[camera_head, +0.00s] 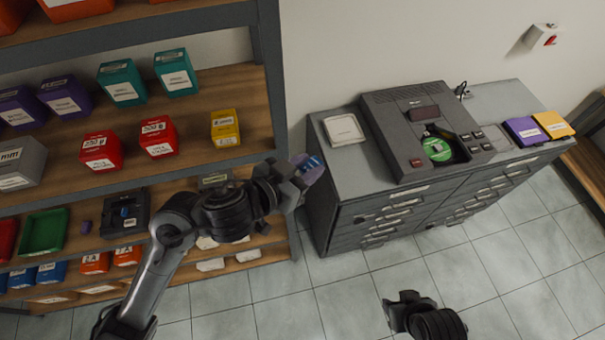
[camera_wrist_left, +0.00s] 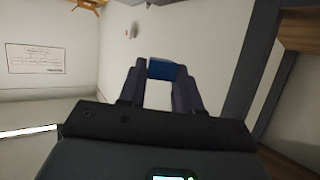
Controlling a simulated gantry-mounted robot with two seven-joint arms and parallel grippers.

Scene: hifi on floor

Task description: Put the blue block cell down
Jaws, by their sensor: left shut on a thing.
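The blue block cell (camera_wrist_left: 163,70) sits between the two fingertips of my left gripper (camera_wrist_left: 160,82) in the left wrist view. The fingers hide part of the cell. My right gripper (camera_head: 408,302) shows at the bottom of the head view, apart from everything; its finger opening is unclear.
A grey cabinet (camera_head: 345,185) bears a white square container (camera_head: 344,129), a dark machine (camera_head: 392,108) with a green disc, and purple and yellow cases (camera_head: 553,124). The shelf (camera_head: 190,145) holds colored boxes and a black device (camera_head: 124,226) with a blue part. Tiled floor is clear.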

